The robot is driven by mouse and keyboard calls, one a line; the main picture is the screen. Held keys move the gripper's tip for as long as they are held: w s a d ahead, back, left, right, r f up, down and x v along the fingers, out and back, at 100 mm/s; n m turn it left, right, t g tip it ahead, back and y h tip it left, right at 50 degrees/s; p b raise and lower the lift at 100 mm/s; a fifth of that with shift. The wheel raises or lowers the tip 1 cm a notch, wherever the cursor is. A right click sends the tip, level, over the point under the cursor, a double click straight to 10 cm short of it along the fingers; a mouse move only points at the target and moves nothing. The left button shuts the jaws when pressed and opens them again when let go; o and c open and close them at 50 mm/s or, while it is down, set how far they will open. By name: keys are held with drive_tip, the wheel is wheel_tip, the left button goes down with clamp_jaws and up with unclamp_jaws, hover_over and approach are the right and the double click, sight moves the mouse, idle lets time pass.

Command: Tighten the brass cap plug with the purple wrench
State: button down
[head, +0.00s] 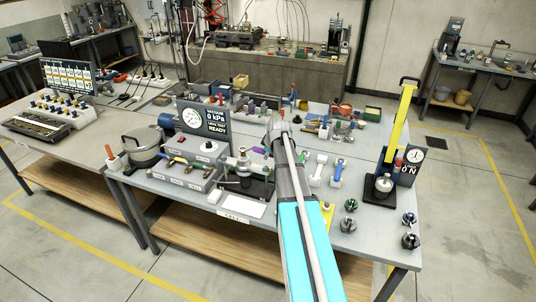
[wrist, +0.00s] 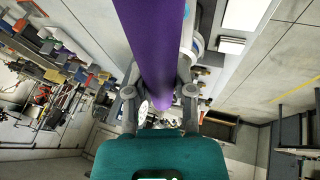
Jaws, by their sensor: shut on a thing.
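My gripper (wrist: 160,95) is shut on the purple wrench (wrist: 152,40), whose long purple handle runs up between the fingers in the wrist view. In the head view only a small purple part of the wrench (head: 259,150) shows to the left of my arm's end. My gripper there is mostly hidden behind my own arm. A metal fitting on a dark base (head: 244,166) stands just left of the wrench. I cannot clearly pick out the brass cap plug, nor tell whether the wrench touches any fitting.
A gauge display reading READY (head: 203,120) stands behind a grey box with labelled handles (head: 185,174). White-handled tools (head: 318,168) lie right of my arm. A yellow lever press (head: 400,120) stands at the right end. Several round knobs (head: 410,240) sit near the front right edge.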

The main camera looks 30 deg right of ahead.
drive_tip(key=shift+f+b, duration=0.95)
drive_tip(key=shift+f, duration=0.05)
drive_tip(key=shift+a, duration=0.1)
idle(0.4)
drive_tip(key=shift+s+a+m+h, duration=0.4)
drive_tip(key=shift+a+m, duration=0.25)
drive_tip(key=shift+m, duration=0.15)
drive_tip(key=shift+s+a+m+h, duration=0.15)
drive_tip(key=shift+a+m+h, duration=0.15)
drive_tip(key=shift+a+m, duration=0.2)
idle(0.9)
drive_tip(key=shift+s+a+m, duration=0.1)
drive_tip(key=shift+a+m, duration=0.3)
drive_tip(key=shift+a, duration=0.05)
idle(0.4)
drive_tip(key=shift+s+a+m+g+h, duration=0.1)
drive_tip(key=shift+a+m+g+h, duration=0.3)
drive_tip(key=shift+a+m, duration=0.3)
drive_tip(key=shift+a, duration=0.2)
drive_tip(key=shift+a+m, duration=0.3)
drive_tip(key=shift+m, duration=0.1)
